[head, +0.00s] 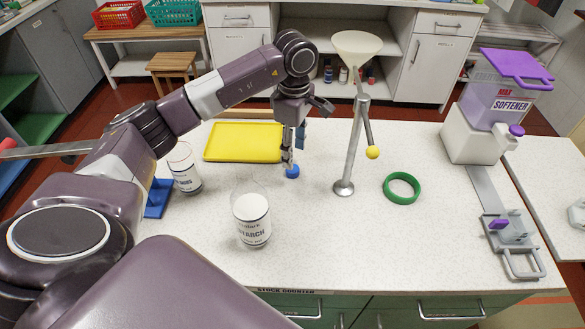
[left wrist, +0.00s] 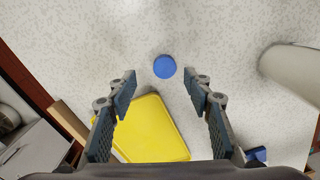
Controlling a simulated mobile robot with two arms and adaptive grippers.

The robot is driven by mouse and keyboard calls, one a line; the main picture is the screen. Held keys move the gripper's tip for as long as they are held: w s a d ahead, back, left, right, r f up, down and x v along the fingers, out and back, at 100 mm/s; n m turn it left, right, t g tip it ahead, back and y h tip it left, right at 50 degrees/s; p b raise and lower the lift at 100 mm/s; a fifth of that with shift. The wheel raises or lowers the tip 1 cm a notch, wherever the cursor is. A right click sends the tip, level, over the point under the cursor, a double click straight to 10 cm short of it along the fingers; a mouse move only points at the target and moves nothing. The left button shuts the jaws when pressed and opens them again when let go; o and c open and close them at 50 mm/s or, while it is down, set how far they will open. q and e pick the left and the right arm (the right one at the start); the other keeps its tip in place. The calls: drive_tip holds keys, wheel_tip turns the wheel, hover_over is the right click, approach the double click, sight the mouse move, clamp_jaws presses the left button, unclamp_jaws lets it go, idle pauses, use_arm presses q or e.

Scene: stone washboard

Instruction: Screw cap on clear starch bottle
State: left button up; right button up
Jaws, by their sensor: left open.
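The clear starch bottle (head: 252,224) stands upright near the front of the counter, with white contents and a black-lettered label. Its upper part is transparent and no cap shows on it. A blue cap (head: 292,171) lies on the counter behind and to the right of the bottle. My left gripper (head: 291,157) points down over the cap, open and empty. In the left wrist view the cap (left wrist: 164,67) shows beyond and between the two spread fingertips (left wrist: 163,86), apart from both. The height gap to the cap is hard to tell. My right gripper is not in view.
A yellow tray (head: 243,142) lies behind the cap. A metal stand (head: 350,150) with a funnel (head: 357,46) rises to the right. A green ring (head: 402,188), a softener dispenser (head: 490,120) and another labelled bottle (head: 186,172) stand around. The front middle counter is clear.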

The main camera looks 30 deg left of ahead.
sight(292, 171)
use_arm(q)
drive_tip(key=shift+s+f, duration=0.1)
drive_tip(key=shift+f, duration=0.1)
drive_tip(key=f+p, duration=0.1)
drive_tip(key=f, duration=0.1)
drive_tip(key=f+p, duration=0.1)
drive_tip(key=f, duration=0.1)
drive_tip(key=shift+s+d+p, duration=0.1)
drive_tip(key=shift+s+p, duration=0.2)
drive_tip(key=shift+s, duration=0.05)
drive_tip(key=shift+f, duration=0.4)
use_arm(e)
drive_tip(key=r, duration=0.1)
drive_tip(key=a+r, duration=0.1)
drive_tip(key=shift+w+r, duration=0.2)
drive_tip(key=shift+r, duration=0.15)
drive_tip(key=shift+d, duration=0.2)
use_arm(q)
drive_tip(key=c, duration=0.8)
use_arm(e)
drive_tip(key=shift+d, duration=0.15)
